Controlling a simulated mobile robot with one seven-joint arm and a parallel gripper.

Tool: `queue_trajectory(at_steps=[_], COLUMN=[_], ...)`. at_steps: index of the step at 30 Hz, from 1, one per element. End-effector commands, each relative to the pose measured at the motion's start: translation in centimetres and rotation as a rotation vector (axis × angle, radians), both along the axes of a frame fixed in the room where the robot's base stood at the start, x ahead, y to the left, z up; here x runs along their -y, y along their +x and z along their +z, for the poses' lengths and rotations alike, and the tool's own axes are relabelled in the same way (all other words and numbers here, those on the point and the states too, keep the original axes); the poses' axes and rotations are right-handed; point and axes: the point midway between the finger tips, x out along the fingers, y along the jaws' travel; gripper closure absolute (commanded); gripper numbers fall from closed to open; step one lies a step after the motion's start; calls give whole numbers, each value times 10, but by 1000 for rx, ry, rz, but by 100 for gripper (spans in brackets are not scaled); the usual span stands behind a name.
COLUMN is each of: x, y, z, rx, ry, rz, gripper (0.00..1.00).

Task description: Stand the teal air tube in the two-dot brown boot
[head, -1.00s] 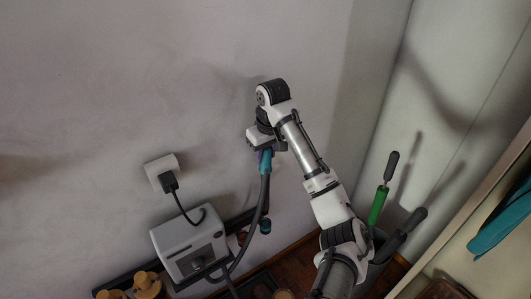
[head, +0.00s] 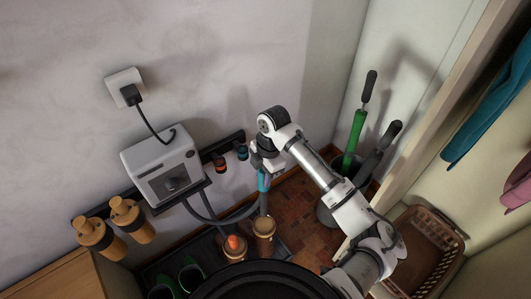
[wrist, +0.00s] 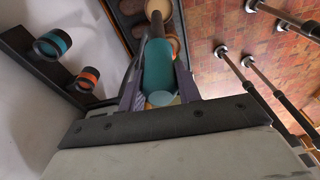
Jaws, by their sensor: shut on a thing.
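My gripper (head: 263,172) is shut on the teal air tube (head: 263,183), which hangs roughly upright with a grey section below. In the wrist view the teal tube (wrist: 157,68) lies between the two fingers (wrist: 158,95). Its lower end is over or at the mouth of a brown boot (head: 264,229); I cannot tell whether it is inside. Dot marks are too small to read.
A grey box (head: 160,165) on the wall has a dark hose (head: 215,219) curving toward the tube. A wall rail carries orange (head: 220,165) and teal (head: 242,152) rings and tan holders (head: 130,220). Green boots (head: 191,277) stand at left. A bin with green-handled tools (head: 354,135) and a basket (head: 425,245) are right.

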Motion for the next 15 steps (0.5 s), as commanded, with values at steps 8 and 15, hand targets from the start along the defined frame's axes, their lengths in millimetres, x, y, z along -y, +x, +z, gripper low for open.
queue_trajectory(at_steps=[8, 15], x=[-2, -2], y=[-8, -8], z=[-19, -43], rx=[1, 2], ry=[0, -1], rz=[73, 71], gripper=[92, 92])
